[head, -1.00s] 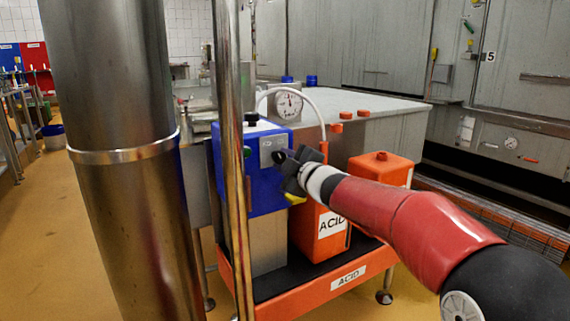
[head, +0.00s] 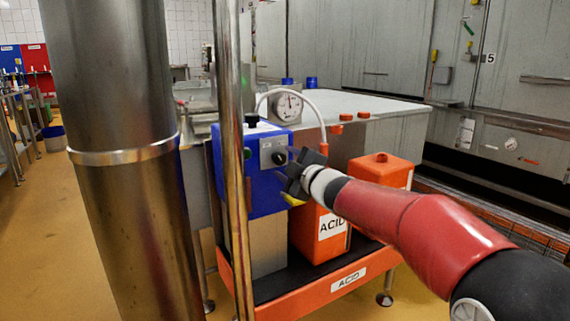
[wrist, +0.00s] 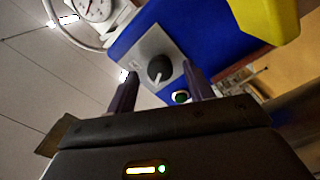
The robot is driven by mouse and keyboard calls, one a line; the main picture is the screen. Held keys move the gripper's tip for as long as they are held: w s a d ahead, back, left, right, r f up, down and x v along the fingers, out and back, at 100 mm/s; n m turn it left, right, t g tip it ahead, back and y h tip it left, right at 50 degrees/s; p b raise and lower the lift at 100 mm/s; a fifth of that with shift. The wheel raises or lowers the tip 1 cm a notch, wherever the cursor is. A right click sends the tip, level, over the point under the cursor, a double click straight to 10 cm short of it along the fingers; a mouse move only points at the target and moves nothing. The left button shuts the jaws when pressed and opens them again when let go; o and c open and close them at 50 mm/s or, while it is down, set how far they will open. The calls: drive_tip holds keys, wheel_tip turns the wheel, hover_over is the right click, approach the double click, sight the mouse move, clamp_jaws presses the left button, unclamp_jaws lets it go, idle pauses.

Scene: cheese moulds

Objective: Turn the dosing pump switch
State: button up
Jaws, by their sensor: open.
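The dosing pump is a blue box (head: 264,190) on a steel stand, with a grey plate on its front. The black switch knob (head: 279,158) sits on that plate; in the wrist view the knob (wrist: 160,69) shows a pale pointer line. My gripper (head: 288,168) is at the pump's front, just right of the knob. In the wrist view my gripper (wrist: 160,88) has its two fingers apart, one at each side of the plate's lower part. The knob shows beyond the gap between the fingertips, and nothing is held.
An orange ACID canister (head: 320,235) stands right of the pump on an orange-edged tray (head: 330,285). A gauge (head: 287,106) and white hose are above. A thin steel post (head: 232,200) and thick steel column (head: 120,220) stand at left.

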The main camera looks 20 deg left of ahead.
drive_tip(key=v, duration=0.6)
drive_tip(key=shift+s+d, duration=0.2)
drive_tip(key=shift+d, duration=0.05)
idle(6.1)
